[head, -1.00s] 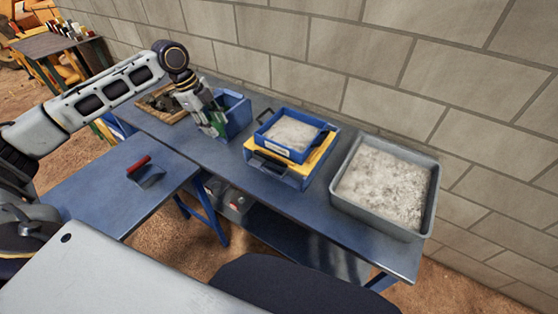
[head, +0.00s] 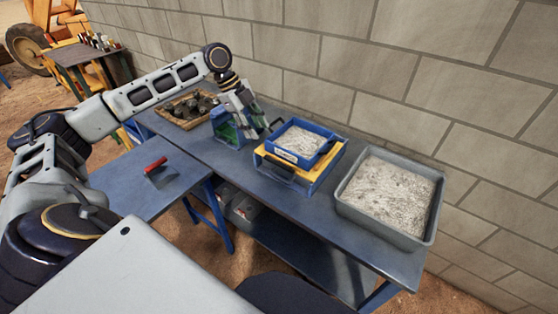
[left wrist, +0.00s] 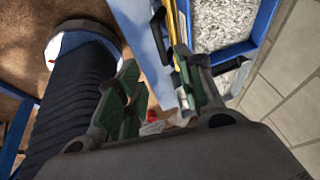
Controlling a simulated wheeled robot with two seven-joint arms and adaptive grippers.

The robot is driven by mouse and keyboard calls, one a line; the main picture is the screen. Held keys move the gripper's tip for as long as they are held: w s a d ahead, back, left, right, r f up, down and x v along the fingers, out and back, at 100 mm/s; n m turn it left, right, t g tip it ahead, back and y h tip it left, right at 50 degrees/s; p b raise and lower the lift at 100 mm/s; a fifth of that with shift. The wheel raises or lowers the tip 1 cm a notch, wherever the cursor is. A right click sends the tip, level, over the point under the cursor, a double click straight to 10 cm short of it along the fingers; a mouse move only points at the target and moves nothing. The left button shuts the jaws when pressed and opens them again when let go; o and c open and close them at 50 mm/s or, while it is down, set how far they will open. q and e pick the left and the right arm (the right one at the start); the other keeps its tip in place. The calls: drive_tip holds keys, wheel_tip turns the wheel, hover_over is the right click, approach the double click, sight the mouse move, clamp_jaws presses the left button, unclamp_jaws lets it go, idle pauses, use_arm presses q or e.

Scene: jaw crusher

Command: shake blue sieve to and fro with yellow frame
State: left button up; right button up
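The blue sieve (head: 301,163) holds pale grey grit and has a white label on its front wall. It sits on the yellow frame (head: 326,163), which rests over a blue tray with a dark handle. My left gripper (head: 256,130) is just left of the sieve, close to its left side; I cannot tell if it touches. In the left wrist view its green-padded fingers (left wrist: 156,62) stand apart with nothing held between them. A strip of the yellow frame (left wrist: 172,24) shows beyond the right finger. My right gripper is not in view.
A grey tray of grit (head: 430,228) stands right of the sieve. A blue box (head: 225,128) and a wooden tray of rocks (head: 163,113) are to the left. A red-handled tool (head: 156,168) lies on the lower blue table. The block wall runs behind the bench.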

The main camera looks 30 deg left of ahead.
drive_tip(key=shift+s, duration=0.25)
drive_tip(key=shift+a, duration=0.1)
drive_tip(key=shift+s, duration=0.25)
